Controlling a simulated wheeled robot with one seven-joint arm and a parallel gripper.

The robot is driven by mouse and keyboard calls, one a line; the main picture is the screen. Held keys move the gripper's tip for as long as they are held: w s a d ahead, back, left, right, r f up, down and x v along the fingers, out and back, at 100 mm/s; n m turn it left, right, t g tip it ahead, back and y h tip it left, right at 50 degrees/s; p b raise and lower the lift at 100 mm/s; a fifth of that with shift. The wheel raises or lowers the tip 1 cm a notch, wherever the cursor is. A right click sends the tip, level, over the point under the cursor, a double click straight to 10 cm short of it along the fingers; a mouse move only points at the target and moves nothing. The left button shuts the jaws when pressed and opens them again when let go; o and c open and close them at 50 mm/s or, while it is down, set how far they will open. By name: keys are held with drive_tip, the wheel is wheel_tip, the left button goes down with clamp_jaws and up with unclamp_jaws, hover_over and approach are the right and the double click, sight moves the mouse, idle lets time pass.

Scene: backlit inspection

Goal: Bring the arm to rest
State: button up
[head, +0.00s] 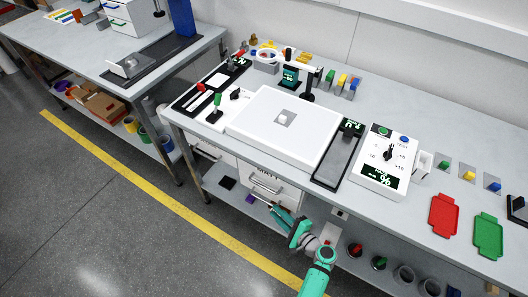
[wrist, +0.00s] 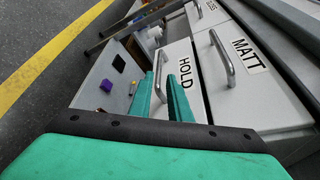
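No object is clearly held.
The bench top (head: 420,236) above carries a white light panel (head: 270,135), a control box (head: 381,172) and trays. A lower shelf holds several cups. The floor (head: 120,210) is clear at left.

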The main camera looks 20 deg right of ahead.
drive_tip(key=s+a+f+n+g+h, duration=0.2)
drive_tip(key=s+a+f, duration=0.15)
drive_tip(key=s, duration=0.35)
drive_tip(key=s+a+f+n+g+h, duration=0.2)
drive_tip(key=s+a+f+n, duration=0.1)
drive_tip(key=s+f, duration=0.3)
drive_tip(key=s+a+r+n+h, duration=0.3)
drive_tip(key=s+r+n, duration=0.3)
drive_tip(key=s, duration=0.4)
drive_tip(key=s+a+r+n+t, duration=0.1)
drive_tip(key=s+a+r+n, duration=0.1)
drive_tip(key=r, duration=0.7)
drive_tip(key=s+a+r+n+t, duration=0.2)
drive_tip(key=a+r+n, duration=0.2)
drive_tip(key=r, duration=0.6)
drive_tip(key=s+a+r+n+t+y, duration=0.1)
drive_tip(key=s+a+r+n+t, duration=0.1)
drive_tip(key=r, duration=0.7)
drive_tip(key=shift+s+a+r+n, duration=0.4)
drive_tip(key=shift+s+a, duration=0.1)
drive_tip(key=shift+s, duration=0.1)
drive_tip(key=shift+f, duration=0.1)
drive_tip(key=shift+c, duration=0.3)
